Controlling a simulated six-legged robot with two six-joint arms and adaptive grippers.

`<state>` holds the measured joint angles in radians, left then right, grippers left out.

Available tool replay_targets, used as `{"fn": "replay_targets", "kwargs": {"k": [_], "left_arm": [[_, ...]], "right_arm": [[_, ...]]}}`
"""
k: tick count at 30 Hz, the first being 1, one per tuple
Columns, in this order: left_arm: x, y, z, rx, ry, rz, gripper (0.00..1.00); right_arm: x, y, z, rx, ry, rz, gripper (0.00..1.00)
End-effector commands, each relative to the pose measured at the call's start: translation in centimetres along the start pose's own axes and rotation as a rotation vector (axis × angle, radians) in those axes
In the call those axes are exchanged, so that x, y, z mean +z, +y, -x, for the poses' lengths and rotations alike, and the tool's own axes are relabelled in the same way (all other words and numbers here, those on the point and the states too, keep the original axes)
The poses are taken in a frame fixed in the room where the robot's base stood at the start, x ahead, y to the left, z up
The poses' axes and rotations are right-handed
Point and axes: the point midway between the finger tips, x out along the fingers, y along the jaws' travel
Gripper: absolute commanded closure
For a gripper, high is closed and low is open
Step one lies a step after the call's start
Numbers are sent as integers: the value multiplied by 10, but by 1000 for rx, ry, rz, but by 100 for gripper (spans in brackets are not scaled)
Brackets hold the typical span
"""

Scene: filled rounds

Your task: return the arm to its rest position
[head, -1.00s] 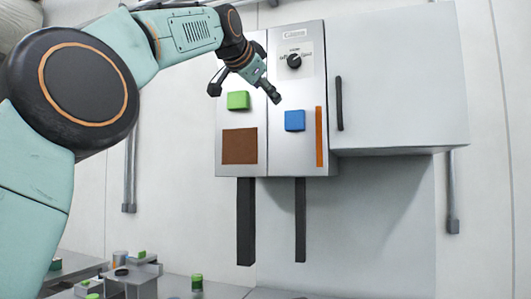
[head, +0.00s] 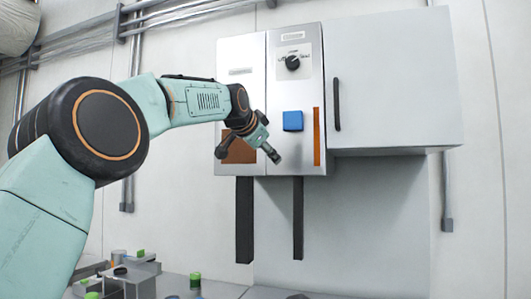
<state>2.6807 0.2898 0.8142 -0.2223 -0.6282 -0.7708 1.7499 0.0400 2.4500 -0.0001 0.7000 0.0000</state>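My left arm comes in from the left, bent at the elbow. Its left gripper (head: 248,153) is open, its two fingers spread apart with nothing between them. It is in front of the left panel of the wall cabinet (head: 283,165) and partly covers a brown square (head: 238,152). Whether it touches the panel I cannot tell. The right gripper is not in view.
The cabinet has a blue button (head: 292,121), a dark knob (head: 292,62), an orange strip (head: 317,136) and a door with a black handle (head: 337,104). Below are a bench with small fixtures (head: 130,275) and a green-topped cylinder (head: 195,281).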

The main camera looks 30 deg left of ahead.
Motion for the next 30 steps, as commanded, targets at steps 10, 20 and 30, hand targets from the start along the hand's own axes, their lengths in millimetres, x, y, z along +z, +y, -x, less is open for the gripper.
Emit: {"fn": "replay_targets", "kwargs": {"k": [10, 20, 30], "left_arm": [[4, 2, -4, 2, -2, 1, 37], [4, 3, -3, 3, -3, 4, 37], [-7, 21, -27, -48, 131, 231, 37]], "right_arm": [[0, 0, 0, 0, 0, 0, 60], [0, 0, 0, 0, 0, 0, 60], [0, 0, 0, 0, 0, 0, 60]]}}
